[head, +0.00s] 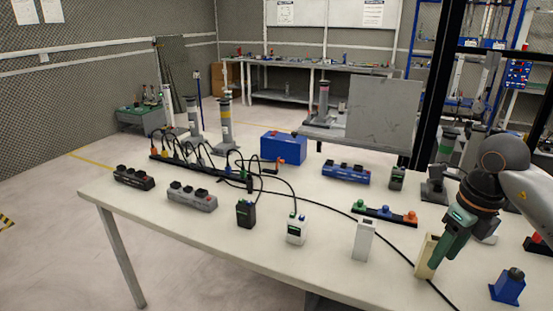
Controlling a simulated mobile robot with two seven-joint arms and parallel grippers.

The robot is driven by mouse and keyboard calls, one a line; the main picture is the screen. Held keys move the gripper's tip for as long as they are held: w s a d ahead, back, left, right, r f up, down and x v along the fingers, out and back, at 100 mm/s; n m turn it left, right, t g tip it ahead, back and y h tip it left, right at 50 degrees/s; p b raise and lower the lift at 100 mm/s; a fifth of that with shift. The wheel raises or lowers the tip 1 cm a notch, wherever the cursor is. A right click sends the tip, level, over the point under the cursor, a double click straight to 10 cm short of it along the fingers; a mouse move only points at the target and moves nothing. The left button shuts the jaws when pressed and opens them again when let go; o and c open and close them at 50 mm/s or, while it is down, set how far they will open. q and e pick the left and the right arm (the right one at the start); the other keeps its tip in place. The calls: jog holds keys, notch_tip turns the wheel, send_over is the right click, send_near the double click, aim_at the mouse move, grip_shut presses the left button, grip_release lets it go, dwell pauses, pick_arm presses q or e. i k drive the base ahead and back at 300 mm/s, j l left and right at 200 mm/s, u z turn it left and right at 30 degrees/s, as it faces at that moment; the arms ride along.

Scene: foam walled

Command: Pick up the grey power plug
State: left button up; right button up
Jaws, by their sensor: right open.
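A small dark-grey plug-like block (397,178) with a greenish face stands on the white table right of the blue power strip. A lighter grey piece (487,233) is partly hidden behind my right gripper; I cannot tell which of the two is the grey power plug. My right gripper (440,259) points down at the table's right side, its green fingers in front of and beside a beige upright block (424,258). The fingers are open; I cannot tell whether they touch the block. My left gripper is not in view.
On the white table (230,240) stand a grey power strip (192,197), a black adapter (246,213), a white adapter (296,229), a white block (363,240), a blue block (507,287) and a blue box (284,149). A black cable crosses the table. The front left is clear.

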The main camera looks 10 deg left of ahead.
aim_at(202, 160)
jog(key=j, duration=0.9)
jog(key=i+j, duration=0.1)
jog(key=j, duration=0.35)
jog(key=i+j+u, duration=0.1)
jog(key=j, duration=0.35)
jog(key=i+j, duration=0.25)
jog(key=j, duration=0.2)
jog(key=i+j+u, duration=0.1)
jog(key=i+j, duration=0.15)
jog(key=j, duration=0.15)
jog(key=i+j, duration=0.15)
jog(key=i, duration=0.5)
jog(key=i+j+u, duration=0.1)
jog(key=i, duration=0.5)
